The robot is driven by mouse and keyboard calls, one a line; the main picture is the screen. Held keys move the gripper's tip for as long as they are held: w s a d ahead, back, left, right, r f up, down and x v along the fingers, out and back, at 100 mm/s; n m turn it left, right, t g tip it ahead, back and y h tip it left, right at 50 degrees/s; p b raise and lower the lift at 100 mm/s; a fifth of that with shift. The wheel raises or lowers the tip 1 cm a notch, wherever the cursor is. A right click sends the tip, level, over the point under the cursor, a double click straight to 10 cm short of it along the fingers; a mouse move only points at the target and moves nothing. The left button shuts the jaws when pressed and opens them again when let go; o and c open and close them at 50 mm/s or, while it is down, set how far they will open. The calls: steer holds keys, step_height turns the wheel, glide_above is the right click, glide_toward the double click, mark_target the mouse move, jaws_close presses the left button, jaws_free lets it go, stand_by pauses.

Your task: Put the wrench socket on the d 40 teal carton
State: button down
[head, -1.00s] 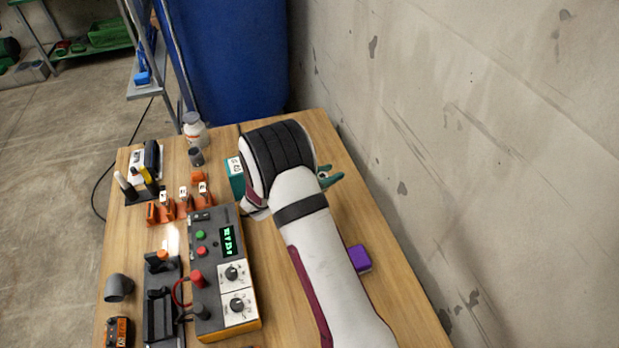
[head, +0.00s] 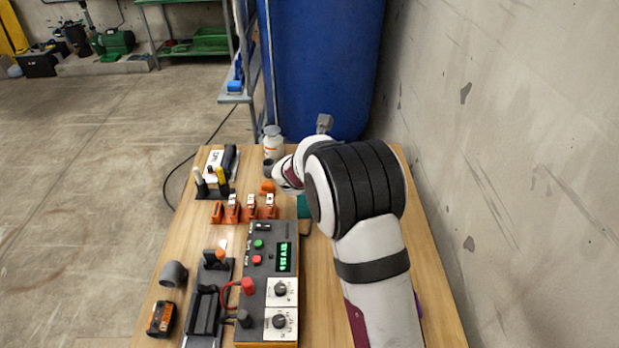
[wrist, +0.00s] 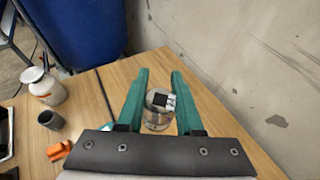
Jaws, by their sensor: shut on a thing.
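The wrench socket (wrist: 158,108), a silver metal cylinder with a dark square hole and a pale label, is between the teal fingers of my gripper (wrist: 160,72) in the wrist view. My gripper is shut on it; how high it is above the table is hard to tell. The teal carton (head: 304,206) stands on the table behind the instrument box in the head view, mostly covered by my arm, its label hidden. My fingers and the socket are hidden behind my arm in the head view.
A white bottle (head: 272,142) and a grey cup (wrist: 51,120) are at the far left. The concrete wall (head: 530,150) bounds the right side.

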steer(key=w+a+f, duration=0.1)
steer(key=a, duration=0.1)
steer(key=w+a+f, duration=0.1)
steer(key=a+f, duration=0.1)
steer(key=a, duration=0.1)
steer(key=w+a+f, duration=0.1)
steer(key=a+f, duration=0.1)
steer(key=shift+w+a+f, duration=0.1)
steer(key=shift+w+a, duration=0.05)
steer(key=shift+a, duration=0.2)
steer(key=shift+a+f, duration=0.15)
steer(key=shift+f, duration=1.95)
steer(key=shift+f, duration=0.1)
steer(key=c, duration=0.6)
jaws_free()
steer(key=shift+o, duration=0.2)
